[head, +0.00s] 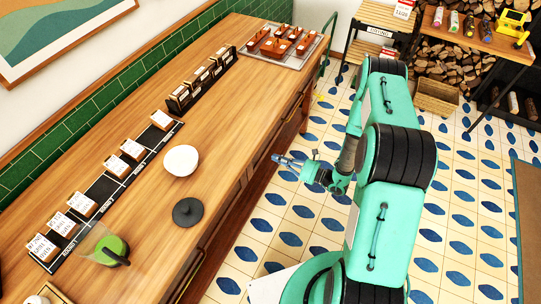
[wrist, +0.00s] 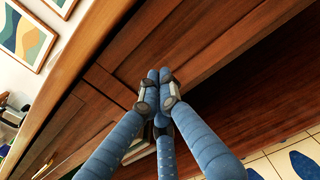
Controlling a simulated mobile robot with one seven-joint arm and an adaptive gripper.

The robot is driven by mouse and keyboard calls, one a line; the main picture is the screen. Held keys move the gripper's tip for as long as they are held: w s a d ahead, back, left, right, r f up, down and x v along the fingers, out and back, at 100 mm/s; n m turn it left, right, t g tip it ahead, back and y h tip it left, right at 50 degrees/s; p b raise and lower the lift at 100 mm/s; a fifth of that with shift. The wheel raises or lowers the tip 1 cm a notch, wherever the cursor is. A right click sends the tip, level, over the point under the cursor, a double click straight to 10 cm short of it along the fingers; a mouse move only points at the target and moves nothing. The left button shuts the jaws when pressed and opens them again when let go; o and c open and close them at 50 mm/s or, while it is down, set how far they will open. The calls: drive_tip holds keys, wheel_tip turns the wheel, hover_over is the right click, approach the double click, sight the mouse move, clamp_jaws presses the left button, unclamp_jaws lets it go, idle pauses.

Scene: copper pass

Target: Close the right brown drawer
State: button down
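The wooden counter (head: 225,130) has brown fronts along its right side in the head view. A brown drawer front (wrist: 205,45) fills the upper middle of the wrist view, below the counter's edge. I cannot tell how far this drawer stands out. My gripper (head: 279,159) is beside the counter's front in the head view. In the wrist view its blue fingers (wrist: 158,77) are together with nothing seen between them, in front of the brown wood. Contact is unclear.
A white bowl (head: 181,160), a dark round lid (head: 188,212) and a green-filled clear container (head: 112,247) stand on the counter. A tray (head: 281,46) is at its far end. Patterned floor (head: 462,210) is open to the right. A wooden crate (head: 437,97) sits farther back.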

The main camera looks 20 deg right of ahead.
drive_tip(key=v, duration=0.8)
drive_tip(key=shift+p, duration=0.45)
drive_tip(key=s+a+r+n+g, duration=0.2)
drive_tip(key=a+r+n+g, duration=0.25)
drive_tip(key=r, duration=0.45)
drive_tip(key=s+a+r+n+g, duration=0.2)
drive_tip(key=a+r+n+g, duration=0.25)
drive_tip(key=r, duration=0.55)
drive_tip(key=s+a+r+n+g, duration=0.2)
drive_tip(key=a+r+n+g, duration=0.3)
drive_tip(key=r, duration=0.4)
drive_tip(key=s+d+r+n+t+h, duration=0.2)
drive_tip(key=s+r+n+h, duration=0.4)
drive_tip(key=s+r, duration=0.3)
drive_tip(key=s+d+r+n+t+h, duration=0.1)
drive_tip(key=s+r+n+t+h, duration=0.3)
drive_tip(key=s+r, duration=0.6)
wheel_tip(320, 180, up, 6)
drive_tip(key=n+h, duration=0.2)
drive_tip(key=n, duration=0.1)
drive_tip(key=shift+d+f+t+h, duration=0.15)
drive_tip(key=shift+d+t+h, duration=0.2)
drive_tip(key=shift+t+h, duration=0.05)
